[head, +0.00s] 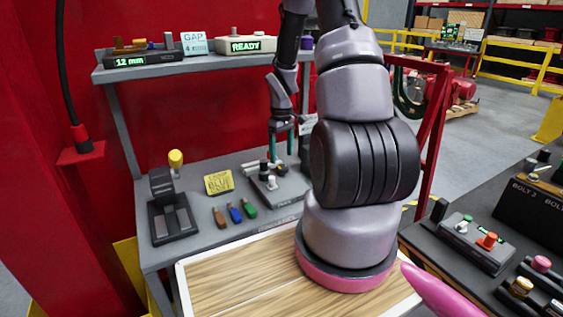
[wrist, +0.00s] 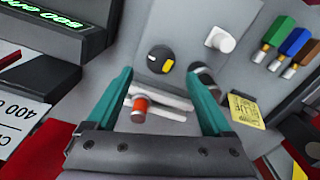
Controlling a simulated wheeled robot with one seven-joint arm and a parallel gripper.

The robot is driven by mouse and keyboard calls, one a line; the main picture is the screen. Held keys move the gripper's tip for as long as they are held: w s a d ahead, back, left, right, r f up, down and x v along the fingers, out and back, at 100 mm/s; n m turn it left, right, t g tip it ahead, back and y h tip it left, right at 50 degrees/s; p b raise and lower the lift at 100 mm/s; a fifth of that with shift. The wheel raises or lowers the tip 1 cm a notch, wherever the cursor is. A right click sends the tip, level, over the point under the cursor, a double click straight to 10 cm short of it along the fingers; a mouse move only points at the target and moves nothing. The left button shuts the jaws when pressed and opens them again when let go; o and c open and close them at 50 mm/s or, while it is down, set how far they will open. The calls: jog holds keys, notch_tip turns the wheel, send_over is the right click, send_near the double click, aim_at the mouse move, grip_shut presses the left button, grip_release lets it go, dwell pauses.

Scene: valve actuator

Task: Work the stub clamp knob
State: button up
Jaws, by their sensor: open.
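A grey fixture (head: 285,190) on the grey bench bears several small knobs. I see no readable label telling which is the stub clamp knob. In the wrist view a black round knob with a yellow mark (wrist: 160,60) lies just beyond and between my fingertips. A white knob (wrist: 220,39) is to its upper right; it also shows in the head view (head: 272,184). A red-tipped post (wrist: 140,108) with pale bars shows between my fingers. A dark round part is half hidden by the right finger. My gripper (head: 281,148) is open and empty above the fixture.
Brown, blue and green handles (head: 235,213) and a yellow note (head: 218,182) lie left of the fixture. A black stand (head: 170,210) is farther left. A shelf (head: 190,65) with displays hangs above. A wooden-topped tray (head: 230,275) is in front.

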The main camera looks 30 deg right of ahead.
notch_tip(320, 180, up, 6)
jog(key=shift+r, duration=0.25)
dwell(0.4)
notch_tip(320, 180, up, 18)
jog(key=m+t, duration=0.3)
jog(key=m, duration=0.1)
send_over(281, 166)
jog(key=s+a, duration=0.6)
jog(key=s+a+r+m+t+y, duration=0.2)
jog(key=s+a+r, duration=0.5)
jog(key=s+r, duration=0.4)
jog(key=s+m+t, duration=0.1)
jog(key=s+t, duration=0.1)
jog(key=s, duration=0.1)
jog(key=shift+a+m, duration=0.15)
jog(key=shift+m, duration=0.25)
